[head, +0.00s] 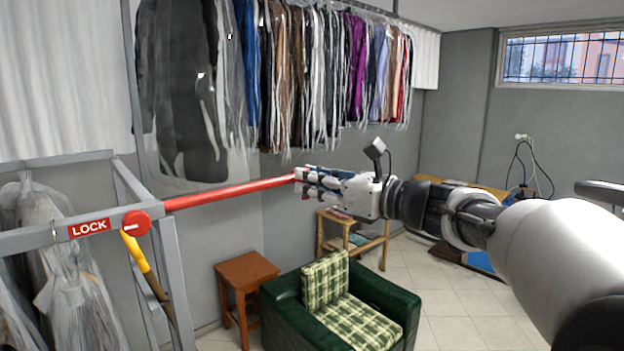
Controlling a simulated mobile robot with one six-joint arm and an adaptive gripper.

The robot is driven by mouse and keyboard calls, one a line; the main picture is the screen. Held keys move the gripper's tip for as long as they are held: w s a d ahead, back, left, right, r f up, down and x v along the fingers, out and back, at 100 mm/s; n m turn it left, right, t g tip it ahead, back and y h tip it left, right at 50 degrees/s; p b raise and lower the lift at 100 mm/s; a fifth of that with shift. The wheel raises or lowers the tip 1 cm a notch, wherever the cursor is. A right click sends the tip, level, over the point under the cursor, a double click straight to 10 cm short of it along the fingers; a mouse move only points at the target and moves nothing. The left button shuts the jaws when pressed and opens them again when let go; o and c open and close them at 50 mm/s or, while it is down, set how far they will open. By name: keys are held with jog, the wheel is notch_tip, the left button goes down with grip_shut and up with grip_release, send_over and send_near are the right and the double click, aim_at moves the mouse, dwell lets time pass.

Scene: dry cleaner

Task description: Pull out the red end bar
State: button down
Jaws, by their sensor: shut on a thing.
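The red end bar (230,190) runs from the grey metal frame at the left to my gripper (300,182) in the middle of the head view. My gripper is shut on the bar's right end, and the fingers hide that tip. The bar slopes slightly upward to the right. Its left end meets the frame beside a round red knob (136,222) with a white mark. A red LOCK label (89,228) is on the frame's front rail, left of the knob.
The grey rack frame (130,185) holds bagged clothes at the left. A yellow handle (138,252) hangs below the knob. A green armchair (385,285) and a brown stool (246,275) stand below the bar. Bagged garments (300,75) hang behind.

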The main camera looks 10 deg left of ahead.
jog(key=shift+w+d, duration=0.3)
jog(key=shift+w, duration=0.05)
jog(key=c, duration=1.6)
grip_release()
jog(key=shift+s+a, duration=0.1)
jog(key=v, duration=1.2)
